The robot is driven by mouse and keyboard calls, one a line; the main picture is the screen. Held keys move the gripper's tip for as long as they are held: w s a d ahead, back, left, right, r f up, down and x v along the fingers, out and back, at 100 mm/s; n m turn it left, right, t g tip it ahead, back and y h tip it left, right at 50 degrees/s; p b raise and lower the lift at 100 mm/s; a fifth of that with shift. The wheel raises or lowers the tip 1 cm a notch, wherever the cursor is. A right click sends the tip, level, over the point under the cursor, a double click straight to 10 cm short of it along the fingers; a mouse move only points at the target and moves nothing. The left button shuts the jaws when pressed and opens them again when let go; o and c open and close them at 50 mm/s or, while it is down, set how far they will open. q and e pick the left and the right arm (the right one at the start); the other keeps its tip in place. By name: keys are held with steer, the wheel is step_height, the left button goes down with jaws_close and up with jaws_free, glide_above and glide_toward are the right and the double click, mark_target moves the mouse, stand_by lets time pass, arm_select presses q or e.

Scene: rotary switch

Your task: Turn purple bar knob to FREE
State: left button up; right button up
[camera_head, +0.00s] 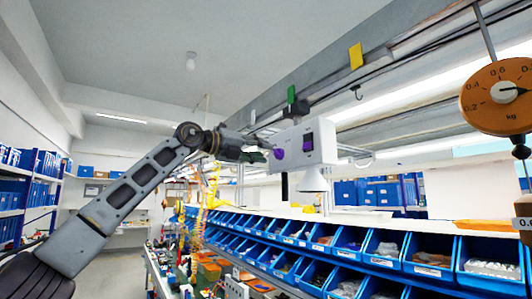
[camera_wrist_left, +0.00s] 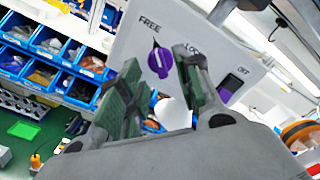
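A white switch box (camera_head: 310,135) hangs at centre in the head view. In the left wrist view its panel (camera_wrist_left: 205,45) carries a purple bar knob (camera_wrist_left: 160,62). The label FREE (camera_wrist_left: 149,25) is above the knob; LOCK, to its right, is partly hidden by a finger. The knob's dark pointer is turned up, roughly toward FREE. My left gripper (camera_head: 262,150) is at the box's left side. In the left wrist view it is open, green-padded fingers on either side of the knob with gaps visible; contact cannot be told. My right gripper is not in view.
A second purple part sits in a dark slot (camera_wrist_left: 230,88) beside OFF on the same panel. A white cone (camera_head: 314,179) hangs under the box. Blue bins (camera_head: 430,271) line the bench below. A round orange scale (camera_head: 497,97) hangs at the right.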

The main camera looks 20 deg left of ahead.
arm_select(q)
steer(key=v, duration=0.8)
stand_by(0.8)
